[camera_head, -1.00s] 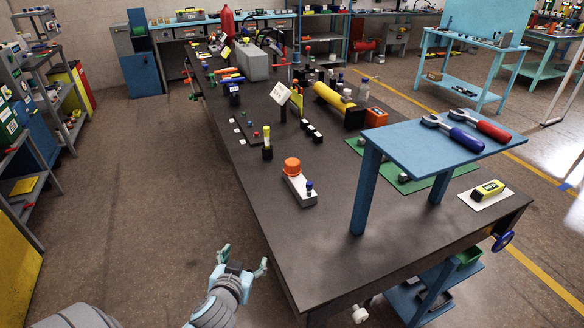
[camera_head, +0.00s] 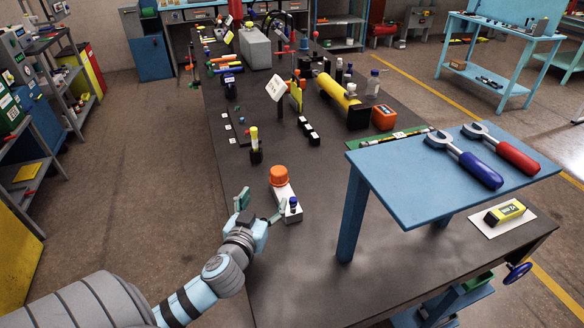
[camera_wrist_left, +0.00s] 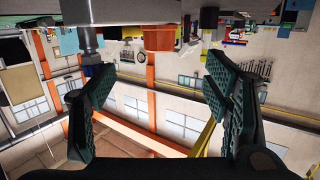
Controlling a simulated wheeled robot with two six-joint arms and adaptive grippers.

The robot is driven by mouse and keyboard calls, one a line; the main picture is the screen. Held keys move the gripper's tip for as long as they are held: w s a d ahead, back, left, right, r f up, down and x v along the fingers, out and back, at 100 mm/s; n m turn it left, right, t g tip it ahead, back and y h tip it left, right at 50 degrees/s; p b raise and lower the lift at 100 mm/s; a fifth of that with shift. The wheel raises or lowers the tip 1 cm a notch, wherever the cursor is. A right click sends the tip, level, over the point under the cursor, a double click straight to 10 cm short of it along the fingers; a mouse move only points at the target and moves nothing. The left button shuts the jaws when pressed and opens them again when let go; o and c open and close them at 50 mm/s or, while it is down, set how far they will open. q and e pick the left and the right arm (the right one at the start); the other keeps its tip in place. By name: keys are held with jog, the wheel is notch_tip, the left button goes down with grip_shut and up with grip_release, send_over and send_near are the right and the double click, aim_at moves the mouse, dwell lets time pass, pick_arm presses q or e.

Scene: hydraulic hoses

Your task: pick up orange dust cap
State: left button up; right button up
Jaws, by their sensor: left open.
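The orange dust cap (camera_head: 279,175) sits on the far end of a pale grey block (camera_head: 286,203) on the dark workbench. In the left wrist view, an orange cup-like shape (camera_wrist_left: 159,38), which looks like the cap, shows upside down between and beyond the two spread fingers (camera_wrist_left: 158,75). My right gripper is not in view.
A blue raised stand (camera_head: 400,170) with a blue-handled and a red-handled tool is to the right. A yellow-topped black piece (camera_head: 255,148) stands beyond the cap to the left. A yellow cylinder (camera_head: 338,92) lies farther back. The bench in front of the block is clear.

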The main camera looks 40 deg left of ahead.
aim_at(276, 177)
pick_arm(q)
jog(key=x, duration=0.6)
jog(key=shift+a+r, duration=0.1)
jog(key=shift+r, duration=0.3)
jog(key=x, duration=0.6)
jog(key=shift+w+r, duration=0.1)
jog(key=shift+w, duration=0.25)
jog(key=shift+w+a, duration=0.1)
jog(key=shift+w, duration=0.15)
jog(key=c, duration=1)
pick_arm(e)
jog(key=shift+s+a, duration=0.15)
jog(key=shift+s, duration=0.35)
